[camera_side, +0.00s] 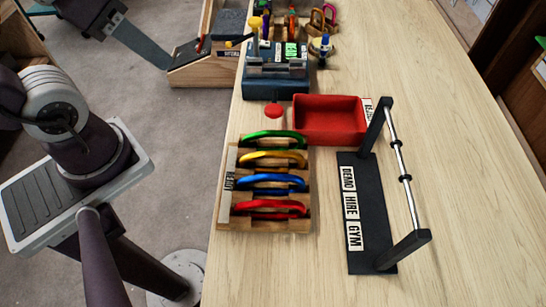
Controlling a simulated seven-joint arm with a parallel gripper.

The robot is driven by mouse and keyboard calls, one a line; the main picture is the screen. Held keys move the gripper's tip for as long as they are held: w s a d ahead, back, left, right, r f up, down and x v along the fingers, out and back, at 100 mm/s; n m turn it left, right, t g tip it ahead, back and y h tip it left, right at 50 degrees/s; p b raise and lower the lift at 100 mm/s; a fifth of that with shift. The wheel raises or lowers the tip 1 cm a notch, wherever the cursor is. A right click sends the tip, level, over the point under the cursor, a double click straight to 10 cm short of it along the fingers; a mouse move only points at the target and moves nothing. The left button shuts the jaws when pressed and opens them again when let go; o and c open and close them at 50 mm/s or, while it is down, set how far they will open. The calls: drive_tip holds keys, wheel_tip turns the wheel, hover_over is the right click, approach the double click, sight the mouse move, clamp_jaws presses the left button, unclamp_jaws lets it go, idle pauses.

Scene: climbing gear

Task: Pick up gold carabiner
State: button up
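The gold carabiner (287,155) stands on edge in a wooden rack (231,222), second from the back. A green carabiner (290,134) stands just behind it. A blue carabiner (285,179) and then a red carabiner (285,205) stand in front of it. The carabiners sit side by side with narrow gaps, and the gold one's lower part is partly hidden in the rack. Parts of my arm show at the left, away from the rack. I cannot make out my gripper's fingers anywhere, and nothing touches the gold carabiner.
A red open tray (330,141) sits behind and right of the rack. A black stand (370,240) with a raised metal bar and DEMO, HIRE and GYM labels is at the right. A blue bench device (275,88) and a red knob (275,110) are behind. The table's front is clear.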

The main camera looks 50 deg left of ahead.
sight(273, 152)
drive_tip(key=w+d+f+n, duration=0.2)
drive_tip(key=f+n, duration=0.1)
drive_tip(key=n, duration=0.9)
drive_tip(key=w+d+f+n+g, duration=0.1)
drive_tip(key=w+d+f+n, duration=0.2)
drive_tip(key=n, duration=0.9)
drive_tip(key=w+d+f+n+g, duration=0.1)
drive_tip(key=f+n, duration=0.4)
drive_tip(key=n, duration=0.6)
drive_tip(key=shift+w+d+f+n, duration=0.1)
drive_tip(key=shift+w+d+n, duration=0.1)
drive_tip(key=shift+w+d, duration=0.35)
drive_tip(key=shift+w+d+f+n, duration=0.1)
drive_tip(key=shift+w+d+n, duration=0.15)
drive_tip(key=shift+d, duration=0.45)
drive_tip(key=shift+w+d+f+m+h, duration=0.15)
drive_tip(key=shift+d+f+m+h, duration=0.55)
drive_tip(key=shift+d+m, duration=0.75)
drive_tip(key=shift+w+d+f+m+h, duration=0.1)
drive_tip(key=shift+d+f+m+h, duration=0.25)
drive_tip(key=shift+d+f+m, duration=0.8)
drive_tip(key=shift+w+d+f+m+h, duration=0.15)
drive_tip(key=shift+d+f+m+h, duration=0.4)
drive_tip(key=shift+d+m, duration=1.1)
drive_tip(key=shift+w+a+f, duration=0.15)
drive_tip(key=shift+f, duration=0.25)
clamp_jaws()
